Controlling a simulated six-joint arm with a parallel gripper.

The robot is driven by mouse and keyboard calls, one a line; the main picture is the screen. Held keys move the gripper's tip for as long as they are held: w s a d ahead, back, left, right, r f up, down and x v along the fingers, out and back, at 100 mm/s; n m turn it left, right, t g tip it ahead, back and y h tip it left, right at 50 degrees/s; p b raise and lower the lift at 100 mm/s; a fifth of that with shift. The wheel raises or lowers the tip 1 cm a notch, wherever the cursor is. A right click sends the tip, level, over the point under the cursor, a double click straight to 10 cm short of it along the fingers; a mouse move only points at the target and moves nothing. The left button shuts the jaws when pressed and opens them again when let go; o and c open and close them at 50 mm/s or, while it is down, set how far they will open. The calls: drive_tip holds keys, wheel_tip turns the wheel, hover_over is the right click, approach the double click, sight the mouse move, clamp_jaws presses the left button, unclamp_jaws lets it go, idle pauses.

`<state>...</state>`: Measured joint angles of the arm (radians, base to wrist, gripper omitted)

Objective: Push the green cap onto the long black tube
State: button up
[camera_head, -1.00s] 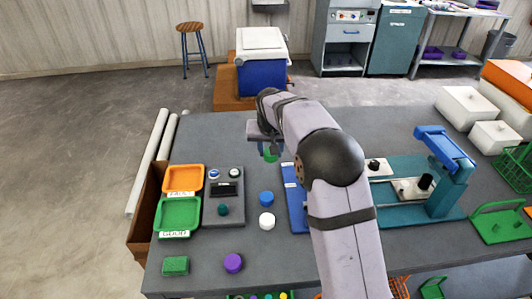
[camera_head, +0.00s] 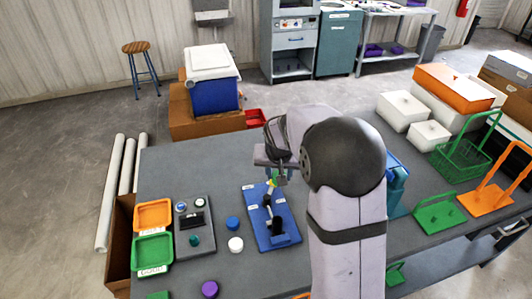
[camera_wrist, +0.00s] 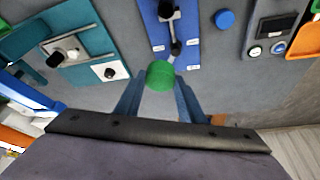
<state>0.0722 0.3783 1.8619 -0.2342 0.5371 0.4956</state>
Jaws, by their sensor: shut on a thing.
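The green cap (camera_wrist: 160,76) is held between my gripper's two fingers (camera_wrist: 158,98) in the wrist view. In the head view my gripper (camera_head: 272,172) is over the far part of a blue board (camera_head: 284,213), with a little green of the cap showing under it. A dark, slim piece, apparently the long black tube (camera_head: 267,201), stands at the board's black holder (camera_head: 278,226). In the wrist view a dark end (camera_wrist: 176,47) shows just beyond the cap. I cannot tell whether cap and tube touch.
Blue (camera_head: 232,222) and white (camera_head: 235,244) caps lie left of the board, with a purple cap (camera_head: 209,289) nearer. An orange tray (camera_head: 153,214) and a green tray (camera_head: 152,250) are at the left. A teal press (camera_wrist: 88,52) stands on the board's other side.

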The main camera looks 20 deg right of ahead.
drive_tip(key=s+a+f+n+y, duration=0.1)
drive_tip(key=s+f+n, duration=0.2)
drive_tip(key=s+f, duration=0.2)
drive_tip(key=shift+a+f, duration=0.3)
drive_tip(key=shift+f, duration=0.5)
drive_tip(key=shift+s, duration=0.15)
drive_tip(key=shift+f, duration=0.15)
drive_tip(key=shift+f+b, duration=2.05)
drive_tip(key=shift+f, duration=0.3)
drive_tip(key=shift+f+b, duration=1.15)
drive_tip(key=shift+f, duration=0.35)
idle(0.7)
